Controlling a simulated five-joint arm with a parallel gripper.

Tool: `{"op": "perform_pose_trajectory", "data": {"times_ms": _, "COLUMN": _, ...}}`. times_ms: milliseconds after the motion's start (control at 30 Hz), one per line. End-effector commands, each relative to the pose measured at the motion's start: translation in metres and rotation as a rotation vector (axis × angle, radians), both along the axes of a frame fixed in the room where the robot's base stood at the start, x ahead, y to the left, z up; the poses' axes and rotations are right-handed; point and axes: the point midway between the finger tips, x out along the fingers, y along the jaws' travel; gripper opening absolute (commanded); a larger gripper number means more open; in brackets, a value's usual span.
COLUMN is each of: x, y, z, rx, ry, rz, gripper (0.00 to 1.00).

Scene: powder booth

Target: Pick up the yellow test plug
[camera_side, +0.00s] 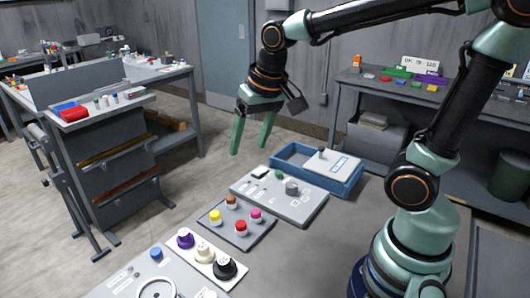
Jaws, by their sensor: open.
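The yellow test plug (215,217) stands on a dark grey plate at the middle of the table. Beside it on the same plate (243,238) are a brown plug (231,201), a red plug (241,228) and a pink plug (256,214). My gripper (250,150) is open and empty, with its two green fingers pointing down. It hangs above and beyond the plate, well apart from the yellow plug.
A grey panel (305,208) with a grey knob lies behind the plate, and a blue tray (340,184) stands behind that. In front is a white strip (192,252) with purple, cream and black knobs. Side benches stand farther off.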

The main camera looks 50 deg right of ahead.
Motion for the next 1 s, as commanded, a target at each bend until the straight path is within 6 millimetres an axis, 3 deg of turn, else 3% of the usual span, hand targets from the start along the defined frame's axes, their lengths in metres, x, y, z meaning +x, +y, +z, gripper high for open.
{"op": "perform_pose_trajectory", "data": {"times_ms": 300, "x": 0.056, "y": 0.02, "z": -0.05, "rx": 0.059, "ry": 0.183, "rz": -0.286, "gripper": 0.71}}
{"op": "perform_pose_trajectory", "data": {"times_ms": 500, "x": 0.078, "y": 0.032, "z": -0.086, "rx": 0.066, "ry": 0.267, "rz": -0.439, "gripper": 0.71}}
{"op": "perform_pose_trajectory", "data": {"times_ms": 767, "x": 0.086, "y": 0.037, "z": -0.11, "rx": 0.064, "ry": 0.304, "rz": -0.515, "gripper": 0.71}}
{"op": "perform_pose_trajectory", "data": {"times_ms": 1000, "x": 0.086, "y": 0.037, "z": -0.149, "rx": 0.063, "ry": 0.307, "rz": -0.516, "gripper": 0.71}}
